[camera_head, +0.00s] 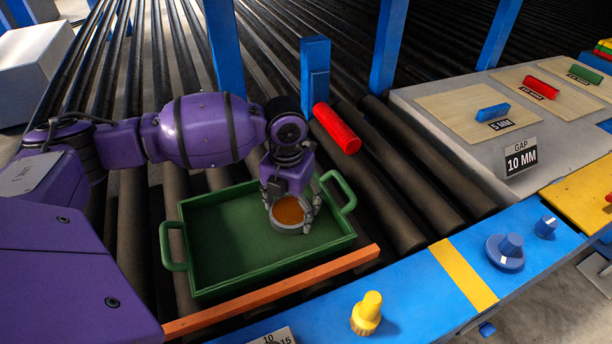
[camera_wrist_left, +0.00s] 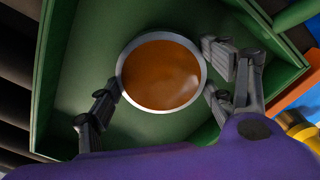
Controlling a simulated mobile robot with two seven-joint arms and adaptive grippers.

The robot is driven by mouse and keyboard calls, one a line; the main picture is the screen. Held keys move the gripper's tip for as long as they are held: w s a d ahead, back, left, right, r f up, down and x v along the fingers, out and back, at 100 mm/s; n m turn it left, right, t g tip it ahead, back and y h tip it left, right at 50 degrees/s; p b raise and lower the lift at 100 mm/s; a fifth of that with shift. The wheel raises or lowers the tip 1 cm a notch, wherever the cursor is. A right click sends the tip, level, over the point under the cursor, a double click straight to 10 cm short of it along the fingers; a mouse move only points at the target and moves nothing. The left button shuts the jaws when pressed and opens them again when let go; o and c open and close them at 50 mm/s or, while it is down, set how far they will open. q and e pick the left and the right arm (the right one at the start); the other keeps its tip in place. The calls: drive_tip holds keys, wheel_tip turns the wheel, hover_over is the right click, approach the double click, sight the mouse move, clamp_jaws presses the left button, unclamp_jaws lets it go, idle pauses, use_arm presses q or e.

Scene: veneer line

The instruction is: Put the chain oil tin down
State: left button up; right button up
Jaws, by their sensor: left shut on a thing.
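The chain oil tin (camera_head: 287,211) is a round grey tin with an orange-brown top. My left gripper (camera_head: 291,212) is shut on it, with fingers on either side of its rim, over the right part of the green tray (camera_head: 215,250). In the left wrist view the tin (camera_wrist_left: 163,72) sits between the fingers of my left gripper (camera_wrist_left: 165,95), with the tray's green floor (camera_wrist_left: 85,60) behind it. I cannot tell whether the tin's underside touches the tray floor. My right gripper is not in view.
The tray lies on dark rollers (camera_head: 400,215), with an orange bar (camera_head: 270,292) along its front. A red cylinder (camera_head: 336,128) lies behind it. A yellow knob (camera_head: 367,313) stands on the blue front rail (camera_head: 420,300). A grey bench (camera_head: 450,110) with sample boards is at the right.

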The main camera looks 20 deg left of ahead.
sight(290, 210)
use_arm(q)
drive_tip(key=o, duration=1.5)
drive_tip(key=shift+c, duration=0.2)
drive_tip(key=shift+r, duration=0.1)
wheel_tip(290, 210, up, 12)
